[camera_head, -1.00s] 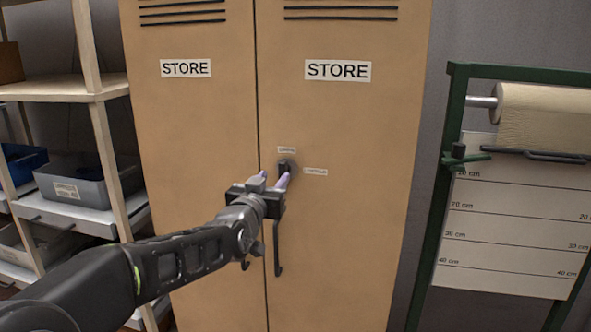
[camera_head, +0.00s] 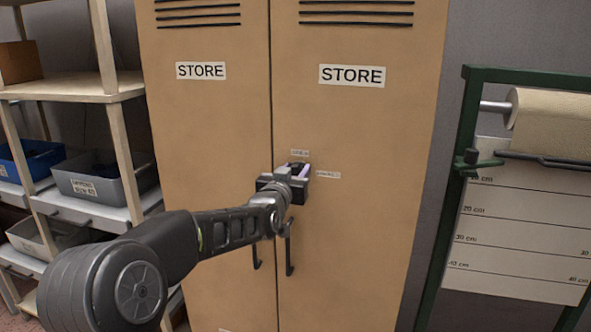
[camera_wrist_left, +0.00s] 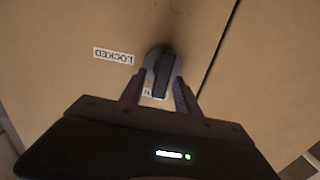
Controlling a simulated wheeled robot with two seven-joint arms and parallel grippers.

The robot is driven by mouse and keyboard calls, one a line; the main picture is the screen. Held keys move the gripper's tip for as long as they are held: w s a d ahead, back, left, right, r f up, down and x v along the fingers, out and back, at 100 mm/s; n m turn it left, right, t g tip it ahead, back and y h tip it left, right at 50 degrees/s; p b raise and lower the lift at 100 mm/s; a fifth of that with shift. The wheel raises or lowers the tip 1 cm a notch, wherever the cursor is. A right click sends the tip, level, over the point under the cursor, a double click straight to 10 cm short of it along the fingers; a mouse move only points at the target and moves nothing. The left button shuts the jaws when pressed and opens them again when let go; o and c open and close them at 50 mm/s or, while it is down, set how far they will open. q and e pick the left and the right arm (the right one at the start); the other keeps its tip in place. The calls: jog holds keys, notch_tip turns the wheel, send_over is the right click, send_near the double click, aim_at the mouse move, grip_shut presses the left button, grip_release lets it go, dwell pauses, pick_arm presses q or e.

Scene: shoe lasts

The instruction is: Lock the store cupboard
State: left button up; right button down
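The tan store cupboard (camera_head: 360,130) stands shut, with two doors marked STORE. On its right door is a dark turn knob (camera_wrist_left: 163,70), mostly hidden by my gripper in the head view. In the left wrist view the knob's grip bar runs down toward a small, partly covered label (camera_wrist_left: 147,92); the LOCKED label (camera_wrist_left: 113,55) is off to the left. My left gripper (camera_head: 294,169) is at the knob. Its fingers (camera_wrist_left: 158,84) stand apart on either side of the grip bar; whether they touch it is unclear. My right gripper is not in view.
Two dark door handles (camera_head: 290,250) hang below the knob, near my left wrist. Shelves with a blue bin (camera_head: 30,160) and a grey bin (camera_head: 95,185) stand left. A green frame (camera_head: 452,200) with a paper roll (camera_head: 555,122) stands right.

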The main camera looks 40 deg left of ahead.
pick_arm(q)
jog(key=shift+c, duration=0.5)
grip_shut()
